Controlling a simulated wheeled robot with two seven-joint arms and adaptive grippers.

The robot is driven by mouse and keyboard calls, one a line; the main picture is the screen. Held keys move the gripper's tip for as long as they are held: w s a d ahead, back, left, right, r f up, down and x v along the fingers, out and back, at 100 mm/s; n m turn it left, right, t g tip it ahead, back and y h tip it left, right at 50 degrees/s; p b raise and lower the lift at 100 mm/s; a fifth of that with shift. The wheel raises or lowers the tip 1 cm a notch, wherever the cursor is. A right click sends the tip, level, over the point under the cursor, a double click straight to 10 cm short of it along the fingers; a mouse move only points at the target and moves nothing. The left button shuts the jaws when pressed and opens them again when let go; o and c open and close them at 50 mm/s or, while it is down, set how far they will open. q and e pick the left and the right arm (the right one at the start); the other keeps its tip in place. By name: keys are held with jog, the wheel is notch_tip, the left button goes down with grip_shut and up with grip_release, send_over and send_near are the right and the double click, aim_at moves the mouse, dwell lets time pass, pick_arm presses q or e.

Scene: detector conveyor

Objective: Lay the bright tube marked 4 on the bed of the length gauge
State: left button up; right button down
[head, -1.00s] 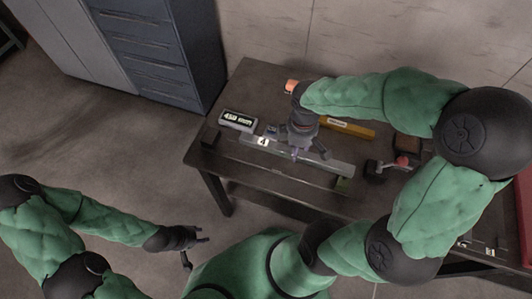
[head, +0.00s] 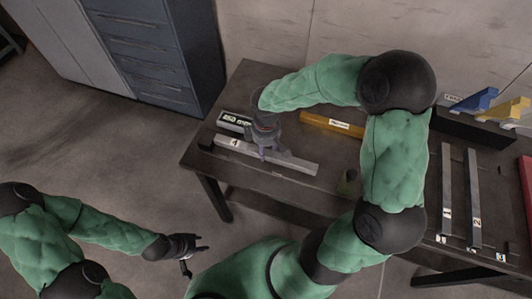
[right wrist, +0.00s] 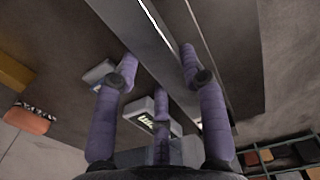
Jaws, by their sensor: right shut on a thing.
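The bright tube marked 4 (head: 292,161) lies lengthwise along the near side of the table, its left end close to a dark end block (head: 207,138). My right gripper (head: 268,155) is shut on it near the middle, pointing down. In the right wrist view the purple fingers (right wrist: 190,75) stand on either side of the tube (right wrist: 150,45). The length gauge's readout (head: 234,120) stands just behind the tube's left part. The gauge bed is mostly hidden; I cannot tell whether the tube touches it. My left gripper (head: 194,253) is open and empty, away from the table.
A yellow bar with a label (head: 332,124) lies behind the tube. Tubes marked 1 (head: 446,190) and 2 (head: 474,195) lie at the right. Blue (head: 476,102) and yellow (head: 508,110) holders stand at the back right.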

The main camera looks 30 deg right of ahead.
aim_at(266, 151)
jog(key=shift+f+b, duration=0.4)
jog(key=shift+f, duration=0.85)
jog(key=shift+f, duration=0.15)
jog(key=c, duration=0.7)
grip_release()
notch_tip(266, 151, up, 12)
jog(key=p, duration=0.4)
jog(key=shift+s, duration=0.15)
